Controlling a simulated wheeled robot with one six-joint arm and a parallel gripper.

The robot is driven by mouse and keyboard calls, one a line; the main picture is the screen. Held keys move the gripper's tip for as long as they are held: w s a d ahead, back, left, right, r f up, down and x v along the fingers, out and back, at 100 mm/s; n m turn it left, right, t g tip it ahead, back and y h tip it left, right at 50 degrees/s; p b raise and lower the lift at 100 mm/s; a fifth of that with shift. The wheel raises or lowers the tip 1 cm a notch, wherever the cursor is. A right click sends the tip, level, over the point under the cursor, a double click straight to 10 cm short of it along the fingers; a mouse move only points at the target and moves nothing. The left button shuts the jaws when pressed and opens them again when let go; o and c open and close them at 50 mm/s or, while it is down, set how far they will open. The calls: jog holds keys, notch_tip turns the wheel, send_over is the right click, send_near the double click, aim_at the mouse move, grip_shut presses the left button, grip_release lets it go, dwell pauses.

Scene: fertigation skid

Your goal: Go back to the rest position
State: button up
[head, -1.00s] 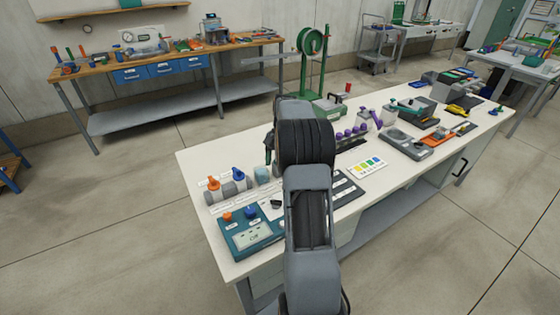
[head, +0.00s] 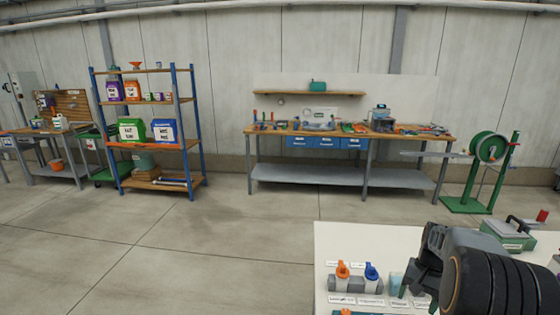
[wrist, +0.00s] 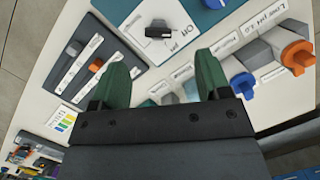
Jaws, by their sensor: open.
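My gripper (wrist: 166,78) is open in the wrist view, its two green fingers apart with nothing between them. It points down over the white bench (wrist: 45,85). In the head view my gripper shows at the lower right, mostly hidden by my own dark arm. An orange-capped piece (head: 342,270) and a blue-capped piece (head: 371,272) stand on the bench to its left. They also show in the wrist view, the orange cap (wrist: 298,57) and the blue cap (wrist: 243,83) right of the fingers. A small black piece (wrist: 160,30) lies ahead of the fingers on a white panel.
A grey panel with levers (wrist: 85,60) and a colour card (wrist: 62,122) lie left of the fingers. A green case (head: 508,234) and a green reel stand (head: 490,148) are at the right. Open floor (head: 200,255) lies left of the bench.

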jog(key=s+a+r+n+t+h, duration=0.1)
jog(key=s+a+r+n+t, duration=0.1)
jog(key=s+a, duration=0.4)
jog(key=s+a+r+n+t+h, duration=0.1)
jog(key=s+a+r+n+t, duration=0.2)
jog(key=a, duration=1.1)
jog(key=shift+s+a+r+n, duration=0.15)
jog(key=shift+s+r+n, duration=1.15)
jog(key=shift+s, duration=0.7)
jog(key=shift+f, duration=0.15)
